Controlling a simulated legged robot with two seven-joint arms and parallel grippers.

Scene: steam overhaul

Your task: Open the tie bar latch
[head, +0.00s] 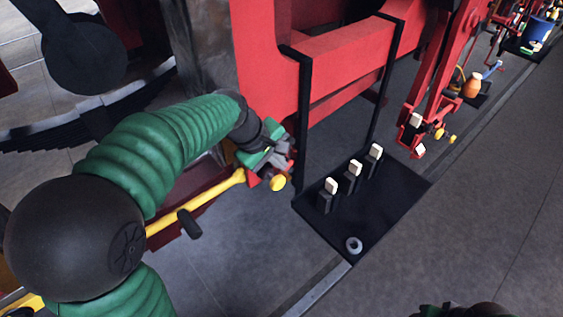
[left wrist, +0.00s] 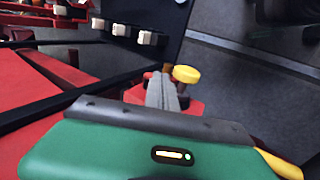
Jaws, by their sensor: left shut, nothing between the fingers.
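A yellow tie bar (head: 200,206) runs from the lower left up to a red end piece with a round yellow knob (head: 277,183), which looks like the latch. My left gripper (head: 281,163) is at this end, just above the knob in the head view. In the left wrist view, its grey fingers (left wrist: 166,93) are shut with nothing between them. The yellow knob (left wrist: 186,74) is beside the fingertips, and a red part (left wrist: 195,107) shows behind them. Whether the fingers touch the latch I cannot tell.
A black tray (head: 317,225) on the floor holds several dark blocks with white tops and a grey ring (head: 353,245). A red frame (head: 340,55) with black uprights stands behind it. Another red linkage with yellow knobs (head: 439,133) is farther right. The grey floor at right is clear.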

